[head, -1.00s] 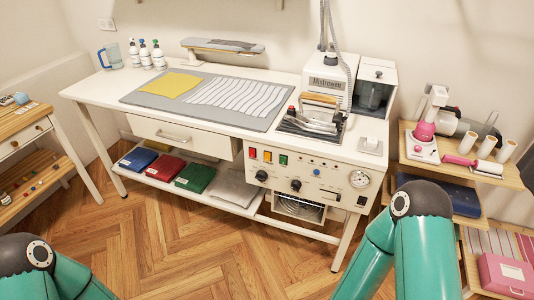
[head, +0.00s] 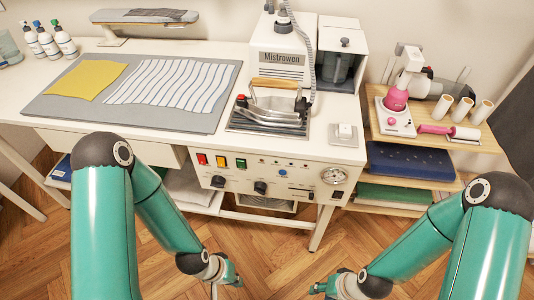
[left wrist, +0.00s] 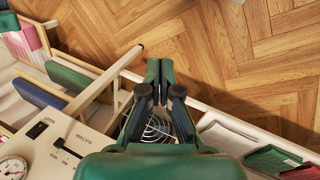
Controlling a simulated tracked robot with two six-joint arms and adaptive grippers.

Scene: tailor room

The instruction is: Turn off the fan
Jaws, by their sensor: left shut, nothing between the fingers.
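The fan, with a round wire grille (left wrist: 158,128), sits under the ironing station; in the left wrist view my fingers partly cover it. The station's front panel (head: 255,174) carries red, orange and green switches (head: 221,161), black knobs (head: 260,187), a blue button (head: 283,172) and a gauge. In the left wrist view a black switch (left wrist: 38,130) and a slider (left wrist: 66,150) show on the panel. My left gripper (head: 236,280) is low in front of the station, apart from the panel; its fingers (left wrist: 160,68) are shut and empty. My right gripper (head: 318,288) is low at the right; its jaws are unclear.
The white table holds a grey mat (head: 60,112) with cloths, an iron (head: 272,108) and a steam unit (head: 283,50). A wooden shelf (head: 440,145) with a pink tool stands at the right. The table's leg (head: 322,228) is near my grippers. The wooden floor in front is clear.

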